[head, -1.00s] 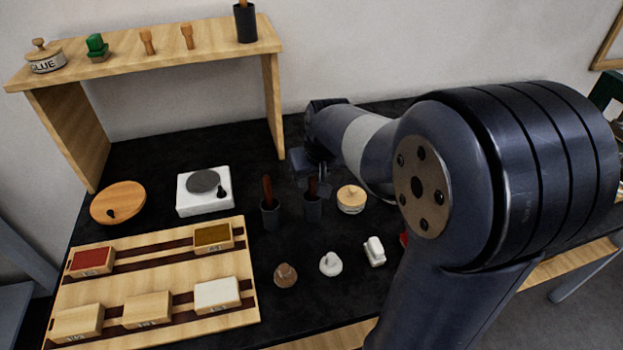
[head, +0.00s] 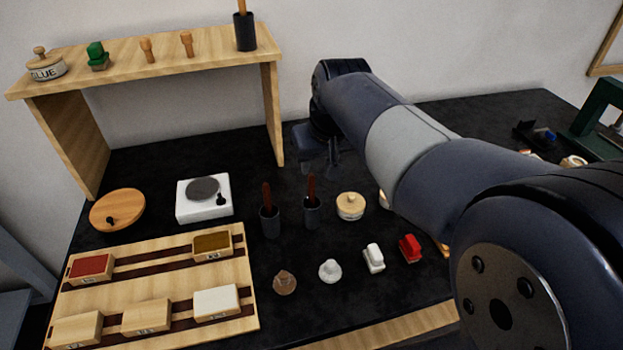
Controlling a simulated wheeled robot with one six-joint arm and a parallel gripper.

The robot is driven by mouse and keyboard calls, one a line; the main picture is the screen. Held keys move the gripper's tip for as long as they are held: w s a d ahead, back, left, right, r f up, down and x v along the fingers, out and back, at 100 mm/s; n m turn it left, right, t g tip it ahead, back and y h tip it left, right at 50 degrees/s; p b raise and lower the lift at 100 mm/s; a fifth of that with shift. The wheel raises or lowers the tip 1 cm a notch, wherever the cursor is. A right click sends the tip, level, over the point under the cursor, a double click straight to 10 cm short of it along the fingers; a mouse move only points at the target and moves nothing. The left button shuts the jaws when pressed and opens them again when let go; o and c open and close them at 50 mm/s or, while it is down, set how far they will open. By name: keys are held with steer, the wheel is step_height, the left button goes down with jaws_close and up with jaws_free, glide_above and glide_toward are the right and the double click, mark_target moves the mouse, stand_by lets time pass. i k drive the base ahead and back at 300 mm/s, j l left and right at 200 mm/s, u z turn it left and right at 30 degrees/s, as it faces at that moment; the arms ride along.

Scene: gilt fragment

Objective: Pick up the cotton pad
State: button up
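A small white, rounded, puffy piece (head: 330,271) lies on the dark bench near its front edge; it looks most like the cotton pad. A similar brown piece (head: 284,283) lies just to its left. My gripper (head: 320,163) hangs pointing down over the back of the bench, behind two dark cups and well apart from the white piece. Its fingers are small and dark against the dark bench, so their opening is unclear. I see nothing held.
A white block (head: 374,258) and a red block (head: 410,249) stand right of the white piece. A wooden tray (head: 150,275) with several small boxes lies left. A wooden shelf (head: 150,68) stands at the back.

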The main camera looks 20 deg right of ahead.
mark_target(284, 283)
steer(key=z, duration=1.45)
steer(key=u, duration=2)
steer(key=k+l+u, duration=0.2)
steer(key=l+u, duration=0.15)
steer(key=k+l+u, duration=0.3)
steer(key=i+l, duration=0.05)
steer(key=l, duration=0.05)
